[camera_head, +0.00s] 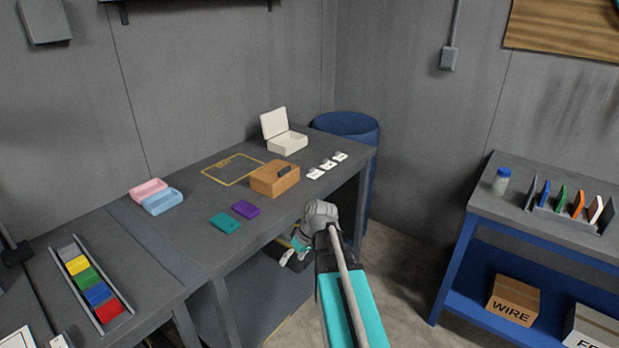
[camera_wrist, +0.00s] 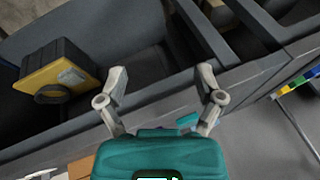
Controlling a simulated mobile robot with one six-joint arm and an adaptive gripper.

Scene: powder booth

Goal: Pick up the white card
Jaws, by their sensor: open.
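The white card (camera_head: 596,210) stands on edge, leaning, among several coloured cards in a slotted rack on the right-hand workbench. It is near the right end of the row, between an orange card and a dark one. My gripper (camera_head: 293,252) is far to the left of it, low in front of the grey table's edge. In the wrist view my gripper (camera_wrist: 162,76) has its two fingers spread, with nothing between them. I cannot make out the white card in the wrist view.
The grey table (camera_head: 165,225) holds a brown box (camera_head: 272,181), a white open box (camera_head: 287,143), pink and blue trays and a coloured strip. A bottle (camera_head: 501,182) stands left of the card rack (camera_head: 565,219). Floor (camera_head: 400,260) lies open between table and workbench.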

